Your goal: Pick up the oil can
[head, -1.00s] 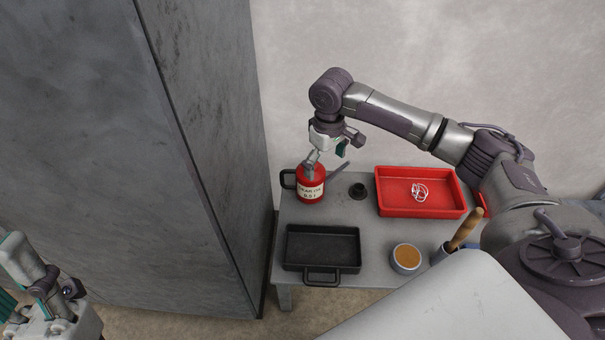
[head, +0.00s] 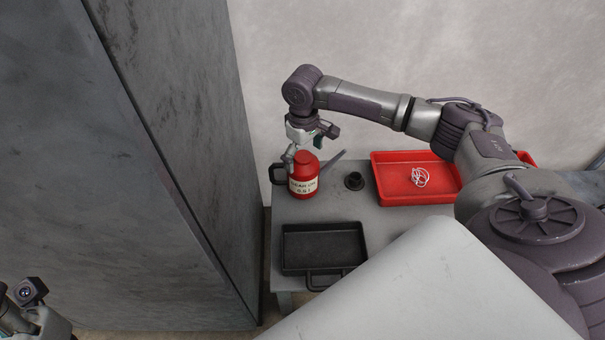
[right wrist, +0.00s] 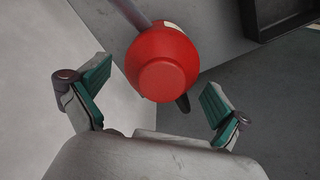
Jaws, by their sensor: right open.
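The red oil can (head: 305,178) stands upright at the left back of the grey table, with a cream label, a black handle on its left and a grey spout pointing right. My right gripper (head: 304,150) is above and just behind the can. In the right wrist view the can's red top (right wrist: 162,66) lies ahead of the open fingers (right wrist: 155,105), roughly between them but slightly beyond the tips. Nothing is held, and no contact is clear. My left gripper (head: 30,318) is at the lower left corner, far from the table; its fingers are cut off by the frame.
On the grey table (head: 350,212) stand a black tray (head: 323,246) in front of the can, a small black round part (head: 354,181) and a red tray (head: 395,168) with white loops (head: 420,177). A tall grey wall-like block (head: 190,120) rises close on the left.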

